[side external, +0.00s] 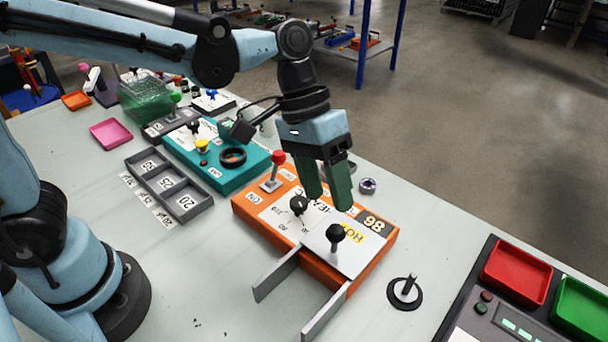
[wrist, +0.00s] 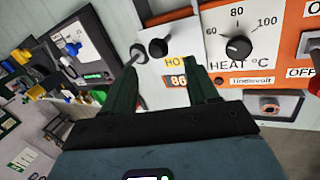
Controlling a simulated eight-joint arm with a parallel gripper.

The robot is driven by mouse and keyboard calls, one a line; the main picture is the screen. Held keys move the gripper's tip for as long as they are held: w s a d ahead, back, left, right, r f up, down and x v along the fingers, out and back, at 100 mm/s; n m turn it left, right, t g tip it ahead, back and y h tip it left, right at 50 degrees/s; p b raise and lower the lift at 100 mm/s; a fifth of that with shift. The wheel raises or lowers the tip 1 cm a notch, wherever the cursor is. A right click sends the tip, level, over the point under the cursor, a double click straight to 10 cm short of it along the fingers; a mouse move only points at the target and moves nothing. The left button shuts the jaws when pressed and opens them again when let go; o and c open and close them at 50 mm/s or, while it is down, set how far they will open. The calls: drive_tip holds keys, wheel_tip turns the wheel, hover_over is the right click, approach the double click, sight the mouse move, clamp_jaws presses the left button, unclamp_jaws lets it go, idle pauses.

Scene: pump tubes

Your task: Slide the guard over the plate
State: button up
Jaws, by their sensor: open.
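The orange heater box (side external: 262,222) has a HEAT dial (side external: 299,204), a yellow HOT label (side external: 351,234) and a display reading 86 (side external: 373,223). A pale flat panel with a black knob (side external: 337,233), seemingly the guard, lies at the box's near end, between two grey rails (side external: 275,275) that stick out past the box. I cannot make out a separate plate. My gripper (side external: 328,200) is open and empty, fingers pointing down above the box, behind the knob and apart from it. In the wrist view the knob (wrist: 158,47) shows beyond and between my fingertips (wrist: 160,78).
A red-topped lever (side external: 277,170) stands on the box's far end. A round base with an upright post (side external: 405,290) stands right of the box. A teal box (side external: 216,165) and grey numbered tray (side external: 168,187) are behind left. Red and green bins (side external: 518,272) are at right.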

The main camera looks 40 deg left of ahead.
drive_tip(key=shift+v, duration=2.35)
drive_tip(key=s+a+f+n+t+y, duration=0.1)
drive_tip(key=a+t, duration=0.3)
drive_tip(key=a, duration=0.4)
drive_tip(key=s+a+f+t+y, duration=0.2)
drive_tip(key=a+f+t+y, duration=0.1)
drive_tip(key=a, duration=0.6)
drive_tip(key=shift+a+f+n+t+y, duration=0.3)
drive_tip(key=shift+n+t, duration=0.1)
drive_tip(key=shift+t, duration=0.1)
